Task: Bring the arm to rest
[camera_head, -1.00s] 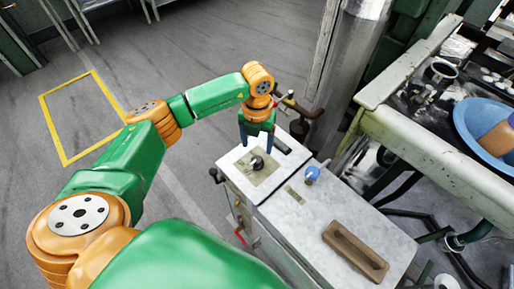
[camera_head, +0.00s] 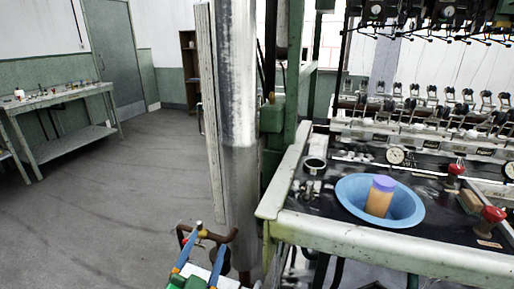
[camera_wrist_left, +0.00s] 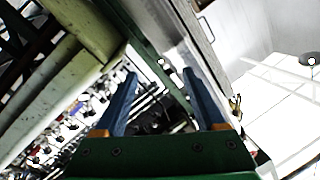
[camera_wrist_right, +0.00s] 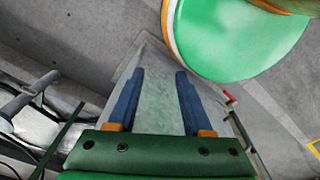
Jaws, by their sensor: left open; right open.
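My left gripper (camera_head: 202,256) shows at the bottom of the head view, its two blue fingers pointing up and apart. In the left wrist view the left gripper (camera_wrist_left: 160,74) is open with nothing between its fingers; a green post and machine parts show beyond it. My right gripper (camera_wrist_right: 160,72) is out of the head view. In the right wrist view it is open and empty, with a pale grey surface beyond its fingers. Most of both arms is hidden from the head view.
A metal column (camera_head: 238,130) with brown pipes at its foot stands close beyond the left gripper. The reeling bench (camera_head: 350,240) at right carries a blue basin (camera_head: 350,195) holding an orange cylinder with a purple top (camera_head: 380,197). Open floor (camera_head: 130,190) lies left; a side table (camera_head: 60,98) stands far left.

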